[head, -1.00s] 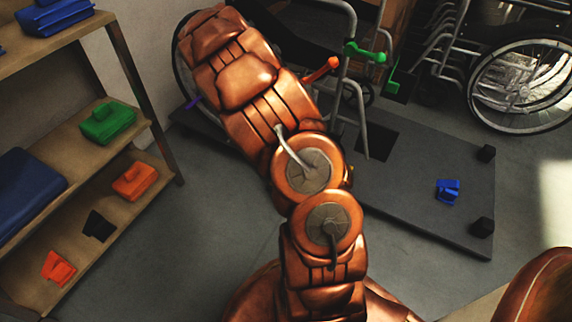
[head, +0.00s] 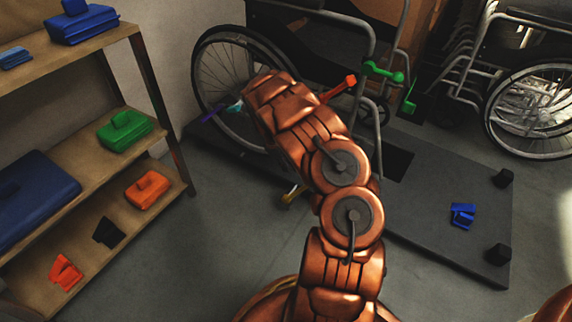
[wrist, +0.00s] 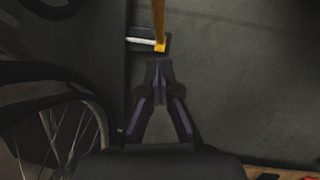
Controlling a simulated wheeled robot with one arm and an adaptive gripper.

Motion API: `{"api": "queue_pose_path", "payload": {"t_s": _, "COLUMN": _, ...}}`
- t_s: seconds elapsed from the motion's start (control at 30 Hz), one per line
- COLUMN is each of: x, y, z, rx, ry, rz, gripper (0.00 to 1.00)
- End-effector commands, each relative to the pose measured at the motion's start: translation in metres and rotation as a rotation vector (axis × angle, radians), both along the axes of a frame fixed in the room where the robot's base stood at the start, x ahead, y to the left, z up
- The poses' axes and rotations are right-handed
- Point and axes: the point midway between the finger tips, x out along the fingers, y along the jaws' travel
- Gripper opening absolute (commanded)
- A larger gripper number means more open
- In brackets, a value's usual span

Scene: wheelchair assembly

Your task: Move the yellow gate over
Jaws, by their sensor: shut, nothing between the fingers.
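The yellow gate (wrist: 160,28) is a narrow yellow bar at the top middle of the wrist view, with a brighter yellow end by a pale pin on a dark block. In the head view, a small yellow part (head: 292,194) shows low beside my arm, at the edge of the dark platform; most of it is hidden. My gripper (wrist: 160,66) is shut and empty, its fingertips together just below the bar's bright end in the wrist view. I cannot tell whether they touch it.
A wheelchair (head: 236,85) stands on the dark platform (head: 450,225), with red and green handles near my arm. Its wheel (wrist: 60,140) is left of my gripper in the wrist view. Shelves (head: 165,115) stand at left. Blue pieces (head: 463,215) lie on the platform.

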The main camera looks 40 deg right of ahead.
Motion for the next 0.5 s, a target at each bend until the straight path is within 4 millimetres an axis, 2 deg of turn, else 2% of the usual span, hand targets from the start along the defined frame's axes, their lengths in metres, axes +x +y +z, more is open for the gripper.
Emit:
{"api": "queue_pose_path", "payload": {"t_s": 0.03, "x": -0.003, "y": -0.002, "z": -0.013, "rx": 0.002, "ry": 0.001, "rz": -0.003, "gripper": 0.00}}
{"api": "queue_pose_path", "payload": {"t_s": 0.3, "x": -0.010, "y": -0.012, "z": -0.058, "rx": 0.001, "ry": 0.000, "rz": -0.001, "gripper": 0.00}}
{"api": "queue_pose_path", "payload": {"t_s": 0.5, "x": -0.030, "y": -0.024, "z": -0.071, "rx": -0.002, "ry": 0.001, "rz": -0.004, "gripper": 0.00}}
